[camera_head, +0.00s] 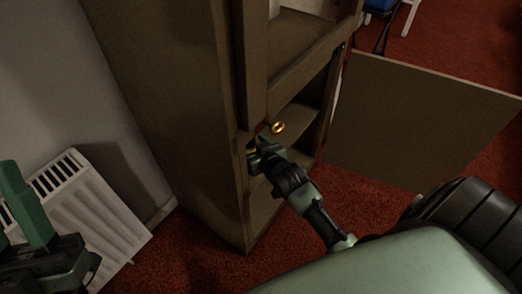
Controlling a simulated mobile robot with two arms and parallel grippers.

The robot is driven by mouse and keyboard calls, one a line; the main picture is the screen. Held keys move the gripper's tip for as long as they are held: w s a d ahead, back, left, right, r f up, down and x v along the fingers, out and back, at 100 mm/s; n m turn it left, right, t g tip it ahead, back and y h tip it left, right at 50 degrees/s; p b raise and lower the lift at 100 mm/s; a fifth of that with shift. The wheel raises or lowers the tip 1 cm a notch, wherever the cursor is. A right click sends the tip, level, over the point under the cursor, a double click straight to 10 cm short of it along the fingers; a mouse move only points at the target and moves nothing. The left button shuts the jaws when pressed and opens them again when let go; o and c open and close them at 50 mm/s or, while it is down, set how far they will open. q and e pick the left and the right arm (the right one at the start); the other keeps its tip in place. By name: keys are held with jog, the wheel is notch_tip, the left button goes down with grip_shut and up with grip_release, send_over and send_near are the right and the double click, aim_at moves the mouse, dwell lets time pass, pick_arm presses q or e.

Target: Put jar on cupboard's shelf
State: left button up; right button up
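The brown cupboard (160,95) stands in the middle with its lower door (430,115) swung open to the right. A shelf (298,117) shows inside the lower opening, with another surface (262,207) below it. My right gripper (262,146) is at the left side of this opening, by the front frame. A small gold round item (278,128), possibly part of the jar, shows just above the gripper. The rest of the jar cannot be made out, and the fingertips are too dark and hidden to read. Part of my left arm shows at the lower left; its fingertips cannot be made out.
A white radiator (85,205) stands against the wall left of the cupboard. Red carpet (330,210) covers the floor. The cupboard's upper compartment (290,38) is open at the front. A white-legged piece of furniture (408,18) is at the top right.

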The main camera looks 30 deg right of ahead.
jog(key=p+v, duration=0.2)
jog(key=v, duration=0.3)
jog(key=shift+r, duration=0.1)
pick_arm(q)
jog(key=w+f+g+y+p, duration=0.1)
jog(key=w+f+g, duration=0.3)
jog(key=f, duration=0.3)
jog(key=w+f+g+y, duration=0.2)
jog(key=w+f+g, duration=0.3)
jog(key=f+g, duration=0.1)
jog(key=shift+d+f+y+p, duration=0.2)
jog(key=shift+f+y+p, duration=0.15)
jog(key=shift+f, duration=0.4)
pick_arm(e)
jog(key=v, duration=0.6)
jog(key=shift+s, duration=0.15)
